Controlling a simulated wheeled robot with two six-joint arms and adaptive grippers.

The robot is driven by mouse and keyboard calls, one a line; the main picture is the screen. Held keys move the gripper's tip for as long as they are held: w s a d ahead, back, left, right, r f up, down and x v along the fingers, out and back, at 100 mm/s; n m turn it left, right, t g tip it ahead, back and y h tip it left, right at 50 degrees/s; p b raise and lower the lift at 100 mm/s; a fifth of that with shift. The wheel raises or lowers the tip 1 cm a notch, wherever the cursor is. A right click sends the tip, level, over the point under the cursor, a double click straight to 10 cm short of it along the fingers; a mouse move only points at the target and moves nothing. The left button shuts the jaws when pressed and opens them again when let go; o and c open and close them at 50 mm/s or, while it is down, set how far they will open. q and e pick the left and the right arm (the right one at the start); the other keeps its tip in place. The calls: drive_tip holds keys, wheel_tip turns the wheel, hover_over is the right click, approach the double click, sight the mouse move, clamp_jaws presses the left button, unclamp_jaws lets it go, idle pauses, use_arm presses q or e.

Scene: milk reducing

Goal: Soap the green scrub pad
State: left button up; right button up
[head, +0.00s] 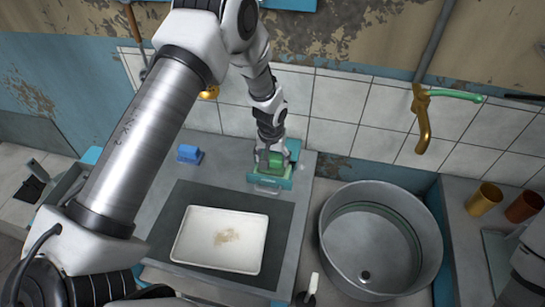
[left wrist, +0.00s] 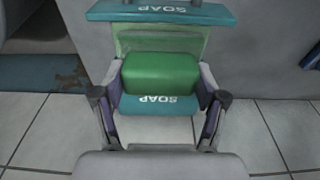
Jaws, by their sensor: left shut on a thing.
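The green scrub pad (left wrist: 161,73) is a block held between the two fingers of my left gripper (left wrist: 158,92) in the left wrist view. In the head view the gripper (head: 268,160) hangs down at the back of the counter, with the pad (head: 276,158) partly hidden by it. The pad is at the teal and pale-green soap holder (head: 268,188), lettered SOAP (left wrist: 160,12). The holder shows in front of and behind the pad in the left wrist view. I cannot tell whether the pad touches soap. My right gripper does not show.
A blue block (head: 189,154) sits left of the holder. A white tray (head: 183,248) with a brown stain lies on a dark mat (head: 275,245). A round metal basin (head: 335,262) is at the right, below a gold tap (head: 423,120). Cups (head: 484,199) stand farther right.

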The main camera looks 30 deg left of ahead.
sight(274, 154)
use_arm(q)
drive_tip(key=shift+f+b, duration=0.3)
drive_tip(key=shift+f, duration=0.25)
idle(1.3)
wheel_tip(274, 154, up, 7)
drive_tip(key=p, duration=0.5)
idle(0.7)
drive_tip(key=shift+w, duration=0.15)
drive_tip(key=d+b, duration=0.3)
drive_tip(key=b, duration=0.1)
drive_tip(key=shift+w+d, duration=0.1)
drive_tip(key=s+d+f+m+b, duration=0.1)
drive_tip(key=s+d+m+b, duration=0.1)
drive_tip(key=s+d, duration=0.3)
drive_tip(key=shift+s+f+m+b, duration=0.4)
drive_tip(key=shift+s+m, duration=0.1)
drive_tip(key=shift+s, duration=0.55)
